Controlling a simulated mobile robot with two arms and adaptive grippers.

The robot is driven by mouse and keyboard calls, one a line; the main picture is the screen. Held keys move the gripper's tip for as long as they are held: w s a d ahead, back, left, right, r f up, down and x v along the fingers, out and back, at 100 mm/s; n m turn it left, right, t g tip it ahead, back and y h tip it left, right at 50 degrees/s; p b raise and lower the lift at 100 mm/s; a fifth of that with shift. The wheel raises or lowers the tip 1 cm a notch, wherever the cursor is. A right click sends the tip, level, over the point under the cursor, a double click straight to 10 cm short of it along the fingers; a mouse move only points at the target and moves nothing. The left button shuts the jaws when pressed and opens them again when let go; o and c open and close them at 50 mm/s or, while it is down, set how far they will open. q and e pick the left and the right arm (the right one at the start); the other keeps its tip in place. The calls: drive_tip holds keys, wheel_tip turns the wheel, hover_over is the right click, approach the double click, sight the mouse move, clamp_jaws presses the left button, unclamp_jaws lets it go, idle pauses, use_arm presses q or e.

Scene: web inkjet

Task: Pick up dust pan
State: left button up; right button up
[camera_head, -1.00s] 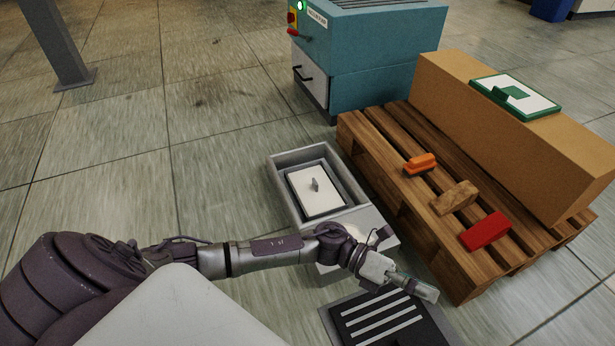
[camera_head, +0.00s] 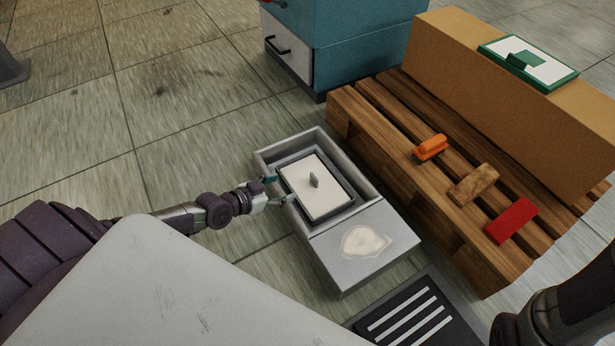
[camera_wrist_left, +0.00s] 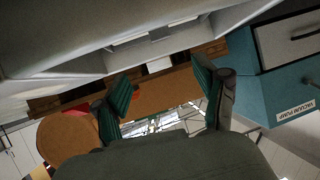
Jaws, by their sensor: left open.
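No plain dust pan stands out, and I cannot tell for sure which object it is. A white panel with a small grey handle (camera_head: 314,180) lies in the recess of a grey box (camera_head: 316,142) on the floor. A green-edged white plate with a green handle (camera_head: 528,62) lies on a tall cardboard box. My left gripper (camera_head: 278,190) is open and empty, at the left rim of the grey box, beside the white panel. Its two green fingers stand apart in the left wrist view (camera_wrist_left: 161,75). My right gripper is out of view.
An orange brush-like piece (camera_head: 431,148), a wooden block (camera_head: 474,184) and a red block (camera_head: 512,220) lie on a pallet (camera_head: 385,140). A pale patch (camera_head: 365,241) marks the grey box's lid. A slotted dark plate (camera_head: 412,318) lies in front. A teal cabinet (camera_head: 350,40) stands behind.

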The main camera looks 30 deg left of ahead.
use_arm(q)
drive_tip(key=a, duration=0.1)
drive_tip(key=b, duration=0.4)
approach(313, 178)
drive_tip(key=shift+w+f+n+g, duration=0.2)
drive_tip(key=shift+w+f, duration=0.2)
drive_tip(key=shift+w, duration=0.2)
drive_tip(key=shift+w+f+n+g, duration=0.1)
drive_tip(key=shift+w+f+n, duration=0.1)
drive_tip(key=shift+w+f, duration=0.3)
drive_tip(key=b+x, duration=0.1)
drive_tip(key=x, duration=0.1)
drive_tip(key=b+x, duration=0.1)
drive_tip(key=x, duration=0.3)
drive_tip(key=shift+d+r+b, duration=0.3)
drive_tip(key=shift+b, duration=0.1)
drive_tip(key=shift+w+r, duration=0.1)
drive_tip(key=shift+c, duration=0.2)
clamp_jaws()
